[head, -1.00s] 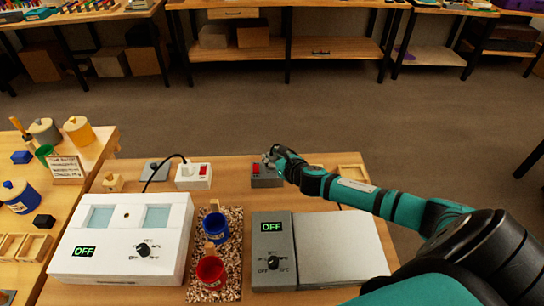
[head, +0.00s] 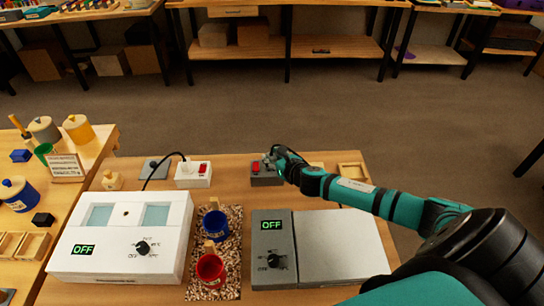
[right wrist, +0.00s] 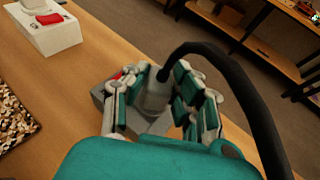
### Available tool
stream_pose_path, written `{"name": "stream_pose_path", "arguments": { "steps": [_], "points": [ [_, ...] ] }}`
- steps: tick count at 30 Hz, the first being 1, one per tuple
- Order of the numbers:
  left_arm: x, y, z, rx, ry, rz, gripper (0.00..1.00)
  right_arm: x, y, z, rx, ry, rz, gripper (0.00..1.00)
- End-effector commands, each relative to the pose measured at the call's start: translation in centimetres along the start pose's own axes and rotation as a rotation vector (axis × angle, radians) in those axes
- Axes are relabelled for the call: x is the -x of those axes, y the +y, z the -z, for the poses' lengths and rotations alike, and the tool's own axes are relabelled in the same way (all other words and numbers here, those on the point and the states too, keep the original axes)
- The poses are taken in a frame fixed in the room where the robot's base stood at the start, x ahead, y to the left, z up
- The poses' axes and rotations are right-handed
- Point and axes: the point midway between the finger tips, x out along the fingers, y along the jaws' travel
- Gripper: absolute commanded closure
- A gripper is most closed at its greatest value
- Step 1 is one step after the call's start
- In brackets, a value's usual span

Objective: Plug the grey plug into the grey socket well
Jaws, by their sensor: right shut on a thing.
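The grey socket well (head: 266,181) is a dark grey block with a red switch, at the back middle of the bench. It also shows in the right wrist view (right wrist: 158,125), under the fingers. My right gripper (head: 271,161) is over this block, shut on the grey plug (right wrist: 154,96). The plug is between the fingers, with its black cord (right wrist: 235,72) arching up and to the right. The plug's lower end is hidden against the block, so I cannot tell how far it sits in the well. My left gripper is not in view.
A white socket block (head: 194,176) with a black-corded plug stands to the left. In front are a white OFF box (head: 120,265), a mat (head: 229,262) with blue and red cups, and a grey OFF unit (head: 340,250). A wooden tray (head: 352,171) lies at the back right.

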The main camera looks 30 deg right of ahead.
Motion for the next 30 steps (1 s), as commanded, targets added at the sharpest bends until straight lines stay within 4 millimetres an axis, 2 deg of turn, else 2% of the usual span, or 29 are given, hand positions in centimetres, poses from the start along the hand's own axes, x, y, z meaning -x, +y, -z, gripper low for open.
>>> {"name": "stream_pose_path", "arguments": {
  "steps": [18, 27, 28, 30],
  "points": [
    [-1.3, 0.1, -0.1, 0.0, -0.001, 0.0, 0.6, -0.6, 0.0, 1.5, 0.0, -0.001, -0.001, 1.0],
    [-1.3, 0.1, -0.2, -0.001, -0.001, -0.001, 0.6, -0.7, 0.0, 1.6, 0.0, 0.001, -0.001, 1.0],
    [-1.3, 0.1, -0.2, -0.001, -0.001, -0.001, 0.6, -0.7, 0.0, 1.6, 0.0, 0.001, 0.0, 0.74],
    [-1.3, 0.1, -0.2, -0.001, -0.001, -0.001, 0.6, -0.7, 0.0, 1.6, 0.0, 0.001, 0.0, 0.64]
  ]
}}
